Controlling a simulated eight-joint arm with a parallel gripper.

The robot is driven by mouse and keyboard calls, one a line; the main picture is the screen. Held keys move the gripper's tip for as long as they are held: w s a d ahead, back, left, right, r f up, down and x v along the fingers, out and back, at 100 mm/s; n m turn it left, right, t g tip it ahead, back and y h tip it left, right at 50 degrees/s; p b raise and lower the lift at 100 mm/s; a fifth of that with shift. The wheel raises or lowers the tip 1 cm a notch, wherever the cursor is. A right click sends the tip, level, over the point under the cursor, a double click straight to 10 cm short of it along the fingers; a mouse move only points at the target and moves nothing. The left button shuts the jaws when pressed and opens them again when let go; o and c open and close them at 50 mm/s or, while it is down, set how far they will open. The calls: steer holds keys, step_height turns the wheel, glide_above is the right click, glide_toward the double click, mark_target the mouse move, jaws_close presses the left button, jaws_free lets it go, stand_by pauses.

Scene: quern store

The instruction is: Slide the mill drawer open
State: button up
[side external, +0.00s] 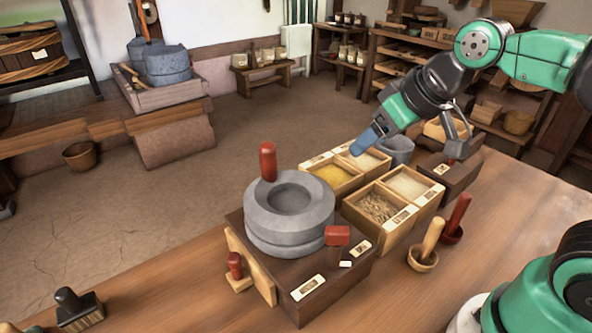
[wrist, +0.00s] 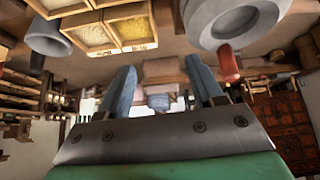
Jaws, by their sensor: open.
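The mill is a round grey stone (side external: 289,214) with an upright red handle (side external: 268,161), on a dark wooden base (side external: 325,285). A pale wooden panel (side external: 250,266), apparently the drawer front, is on the base's left side. A red knob (side external: 235,264) stands by it; whether it is attached is unclear. My gripper (side external: 408,148) is open and empty, above and behind the grain bins, well away from the panel. In the wrist view, my gripper's blue fingers (wrist: 162,76) are spread apart. The stone (wrist: 232,20) and handle (wrist: 228,64) show at upper right; no drawer front is visible there.
Grain bins (side external: 391,206) stand right of the mill, beside a grey pot (side external: 396,149). A red block (side external: 337,235) sits on the base's corner. Small mortars with pestles (side external: 423,262) stand farther right. A brush (side external: 78,308) lies at lower left.

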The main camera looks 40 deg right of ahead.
steer(key=w+a+r+n+g, duration=0.2)
steer(key=w+a+n+g, duration=0.15)
steer(key=a+n, duration=0.45)
steer(key=n+g, duration=0.3)
steer(key=n, duration=0.5)
glide_above(234, 258)
steer(key=shift+t, duration=0.25)
step_height(234, 258, down, 12)
steer(key=shift+s+r, duration=0.1)
steer(key=shift+r, duration=0.1)
steer(key=shift+w+f, duration=0.2)
steer(key=shift+f, duration=2.6)
jaws_close()
